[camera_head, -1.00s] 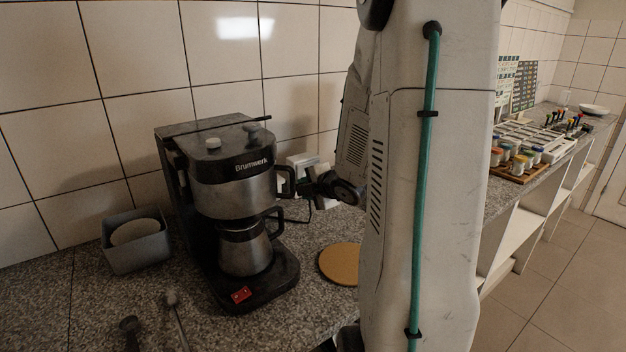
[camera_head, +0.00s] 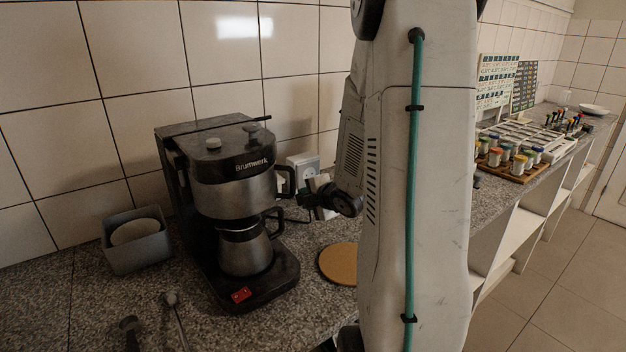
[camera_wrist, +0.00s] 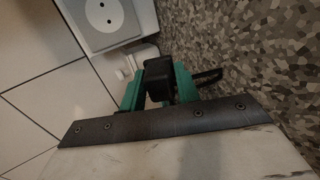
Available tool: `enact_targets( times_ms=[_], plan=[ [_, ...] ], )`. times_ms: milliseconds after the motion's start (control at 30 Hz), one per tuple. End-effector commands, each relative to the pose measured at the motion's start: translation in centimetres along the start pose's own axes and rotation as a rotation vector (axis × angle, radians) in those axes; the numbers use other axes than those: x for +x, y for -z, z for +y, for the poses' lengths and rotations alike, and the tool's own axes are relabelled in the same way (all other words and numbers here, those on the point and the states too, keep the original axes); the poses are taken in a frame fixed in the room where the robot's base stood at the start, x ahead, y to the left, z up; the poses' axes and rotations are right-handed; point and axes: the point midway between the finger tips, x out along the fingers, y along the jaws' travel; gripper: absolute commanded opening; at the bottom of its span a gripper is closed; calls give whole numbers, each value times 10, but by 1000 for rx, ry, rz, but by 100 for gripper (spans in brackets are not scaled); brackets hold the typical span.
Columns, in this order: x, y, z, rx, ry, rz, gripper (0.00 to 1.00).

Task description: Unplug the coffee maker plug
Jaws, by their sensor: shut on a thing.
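The coffee maker (camera_head: 235,185) stands against the wall, labelled Brumwerk, with its metal jug (camera_head: 245,250) in place. A white wall socket (camera_head: 303,168) shows just right of it, and also in the wrist view (camera_wrist: 104,16) with bare holes facing me. My gripper (camera_wrist: 157,92) has green fingers shut on the black plug (camera_wrist: 159,74). The plug is apart from the socket face, with a gap between. A black cord (camera_wrist: 208,76) runs from it to the right. In the head view my arm partly covers the gripper, and the plug is hard to make out.
A round cork mat (camera_head: 339,264) lies right of the coffee maker. A grey bin (camera_head: 137,247) stands to its left. Dark-handled tools (camera_head: 172,300) lie at the front. Spice jars on a wooden tray (camera_head: 512,170) stand farther right. The counter between is partly hidden by my arm.

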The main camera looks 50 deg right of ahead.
Motion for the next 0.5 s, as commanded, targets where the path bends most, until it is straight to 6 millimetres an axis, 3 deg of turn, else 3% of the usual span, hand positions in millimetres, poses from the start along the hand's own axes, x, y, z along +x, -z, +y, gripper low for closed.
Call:
enact_targets(
  times_ms=[500],
  plan=[
    [10, 0, -19, 0, 1, 1, 0]
  ],
)
